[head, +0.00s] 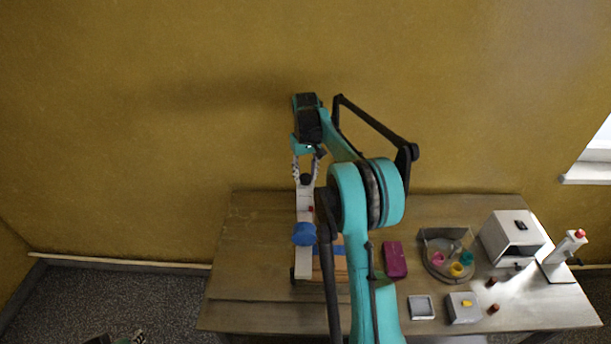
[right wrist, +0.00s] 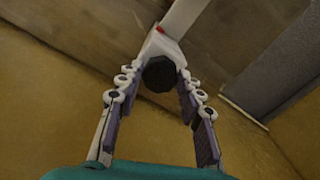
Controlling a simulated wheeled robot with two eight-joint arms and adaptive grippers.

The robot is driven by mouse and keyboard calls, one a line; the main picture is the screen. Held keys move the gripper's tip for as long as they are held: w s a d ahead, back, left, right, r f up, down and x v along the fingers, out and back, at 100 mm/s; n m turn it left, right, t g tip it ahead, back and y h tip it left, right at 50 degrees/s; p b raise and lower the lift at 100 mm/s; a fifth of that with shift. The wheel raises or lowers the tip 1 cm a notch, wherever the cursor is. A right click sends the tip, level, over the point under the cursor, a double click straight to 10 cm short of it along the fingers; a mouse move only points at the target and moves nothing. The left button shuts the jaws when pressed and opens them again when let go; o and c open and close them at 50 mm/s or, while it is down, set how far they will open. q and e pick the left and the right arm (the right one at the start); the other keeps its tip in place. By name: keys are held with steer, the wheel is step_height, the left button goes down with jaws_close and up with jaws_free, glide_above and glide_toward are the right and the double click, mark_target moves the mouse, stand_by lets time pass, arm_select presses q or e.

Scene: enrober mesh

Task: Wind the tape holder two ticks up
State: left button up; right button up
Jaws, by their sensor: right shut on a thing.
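The tape holder stands at the back of the table as a white upright (head: 304,200) with a small red mark and a blue round piece (head: 304,234) near its lower part. A dark faceted knob (right wrist: 159,74) sits at the end of the white upright (right wrist: 181,18). My right gripper (head: 307,170) reaches it from above. In the right wrist view its two fingers (right wrist: 158,82) close on the knob from both sides. No tick marks are readable. Part of my left gripper (head: 128,338) shows at the bottom edge; its jaws cannot be made out.
The wooden table (head: 250,245) is bare at left. Right of my arm are a magenta block (head: 395,260), a grey tray (head: 421,307), a round stand with coloured cups (head: 438,271), a white box (head: 509,239) and a red-topped dispenser (head: 563,255). The wall is close behind.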

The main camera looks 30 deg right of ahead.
mark_target(306, 176)
steer(key=n, duration=0.6)
steer(key=shift+b, duration=0.4)
stand_by(0.3)
steer(key=o, duration=1.2)
steer(key=shift+c, duration=0.2)
step_height(306, 176, up, 12)
